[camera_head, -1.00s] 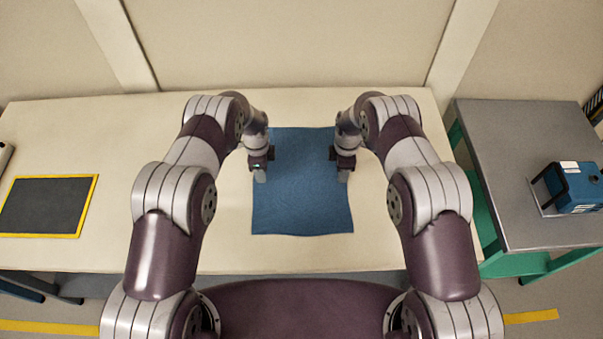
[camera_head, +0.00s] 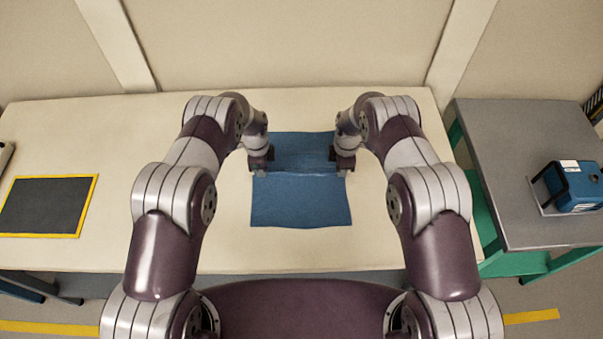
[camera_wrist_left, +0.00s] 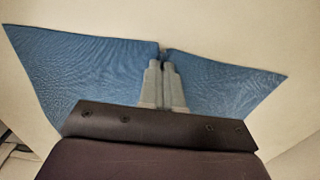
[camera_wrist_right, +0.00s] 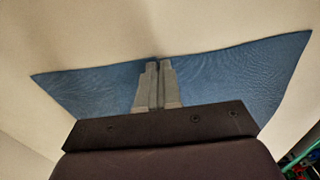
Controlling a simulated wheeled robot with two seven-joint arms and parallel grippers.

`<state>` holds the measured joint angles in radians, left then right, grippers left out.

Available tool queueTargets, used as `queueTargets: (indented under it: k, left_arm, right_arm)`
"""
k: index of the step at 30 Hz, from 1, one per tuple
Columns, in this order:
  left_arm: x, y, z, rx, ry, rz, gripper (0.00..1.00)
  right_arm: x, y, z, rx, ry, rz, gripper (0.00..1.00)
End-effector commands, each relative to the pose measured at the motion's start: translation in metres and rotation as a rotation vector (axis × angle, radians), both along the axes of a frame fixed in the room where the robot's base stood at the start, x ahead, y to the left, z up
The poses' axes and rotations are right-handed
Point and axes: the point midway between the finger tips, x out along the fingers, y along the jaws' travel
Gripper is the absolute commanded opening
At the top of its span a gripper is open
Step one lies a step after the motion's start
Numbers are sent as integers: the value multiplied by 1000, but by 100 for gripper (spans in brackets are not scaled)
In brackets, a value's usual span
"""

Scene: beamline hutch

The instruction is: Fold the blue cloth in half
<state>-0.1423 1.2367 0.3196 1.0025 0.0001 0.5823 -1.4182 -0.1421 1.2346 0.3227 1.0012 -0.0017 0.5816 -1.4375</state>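The blue cloth (camera_head: 300,203) lies on the pale table in front of me. A raised ridge runs across its middle, between my grippers, with the near part flat and the far part behind the ridge. My left gripper (camera_head: 259,171) is at the middle of the cloth's left edge, shut on the cloth; the left wrist view shows the cloth (camera_wrist_left: 90,75) gathered at its closed fingers. My right gripper (camera_head: 345,171) is at the middle of the right edge, also shut on the cloth, which spreads either side of its fingers in the right wrist view (camera_wrist_right: 225,80). The exact pinched bit is hidden.
A dark panel with a yellow border (camera_head: 45,206) lies on the table at the left. A grey side bench (camera_head: 520,150) at the right carries a blue instrument (camera_head: 575,187). The pale table (camera_head: 110,130) is bare around the cloth.

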Motion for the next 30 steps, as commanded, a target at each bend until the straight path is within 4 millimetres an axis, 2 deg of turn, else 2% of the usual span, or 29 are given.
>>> queueTargets:
  k: [5, 13, 25, 28, 30]
  left_arm:
    - [-1, 0, 8, 0, 1, 0, 0]
    - [0, 0, 44, 0, 1, 0, 0]
    - [0, 0, 49, 0, 0, 0, 0]
    - [0, 0, 69, 0, 0, 0, 0]
    - [0, 0, 90, 0, -1, 0, 0]
  right_arm:
    - [-1, 0, 8, 0, 1, 0, 0]
    - [0, 0, 44, 0, 1, 0, 0]
    - [0, 0, 49, 0, 0, 0, 0]
    - [0, 0, 69, 0, 0, 0, 0]
    - [0, 0, 90, 0, 0, 0, 0]
